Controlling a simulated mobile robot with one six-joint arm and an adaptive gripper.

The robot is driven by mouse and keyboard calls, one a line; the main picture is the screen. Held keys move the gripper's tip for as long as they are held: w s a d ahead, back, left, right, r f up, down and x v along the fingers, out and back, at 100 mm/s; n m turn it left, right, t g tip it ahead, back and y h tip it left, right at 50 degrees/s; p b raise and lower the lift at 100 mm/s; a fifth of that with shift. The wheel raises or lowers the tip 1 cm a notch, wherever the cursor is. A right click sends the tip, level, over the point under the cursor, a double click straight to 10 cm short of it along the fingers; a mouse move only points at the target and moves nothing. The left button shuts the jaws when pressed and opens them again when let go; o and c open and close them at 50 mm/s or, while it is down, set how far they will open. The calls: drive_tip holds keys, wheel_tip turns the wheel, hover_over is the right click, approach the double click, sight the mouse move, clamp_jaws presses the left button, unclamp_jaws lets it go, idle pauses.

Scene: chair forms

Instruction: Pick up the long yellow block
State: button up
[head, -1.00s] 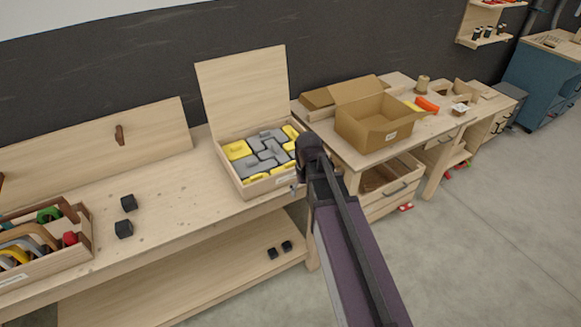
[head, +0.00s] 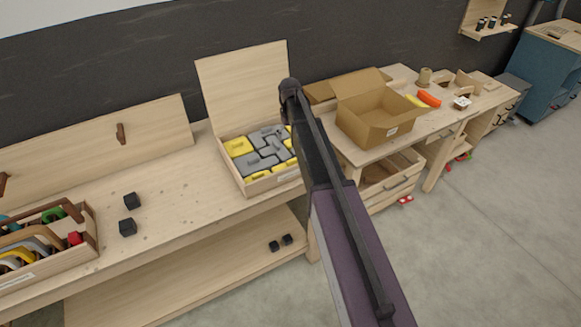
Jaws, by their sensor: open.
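An open wooden box (head: 269,186) with a raised lid stands on the near bench. It holds yellow and grey blocks set close together. A yellow block (head: 238,147) lies at its back left, and another yellow block (head: 257,177) lies along its front. Part of the box's right side is hidden behind my arm. A yellow piece (head: 416,101) also lies on the far bench beside an orange one. I cannot tell for certain which is the long yellow block. My arm reaches up across the middle of the view, and my gripper is not visible, seemingly hidden behind the arm.
An open cardboard box (head: 376,127) stands on the far bench (head: 443,121), right of my arm. Two black cubes (head: 128,227) lie on the near bench (head: 185,200), left of the block box. A wooden tool tray (head: 60,262) stands at far left. Bench space between is clear.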

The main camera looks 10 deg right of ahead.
sight(292, 160)
drive_tip(key=shift+d, duration=0.15)
wheel_tip(292, 160, down, 9)
drive_tip(key=b, duration=0.8)
drive_tip(key=shift+s+r+b, duration=0.1)
drive_tip(key=shift+r+b, duration=0.1)
drive_tip(key=shift+b, duration=0.1)
drive_tip(key=shift+d, duration=0.1)
idle(0.3)
drive_tip(key=shift+s+d+f+b, duration=0.1)
drive_tip(key=shift+d+f+b, duration=0.05)
drive_tip(key=shift+f+b, duration=2.45)
drive_tip(key=c, duration=1.2)
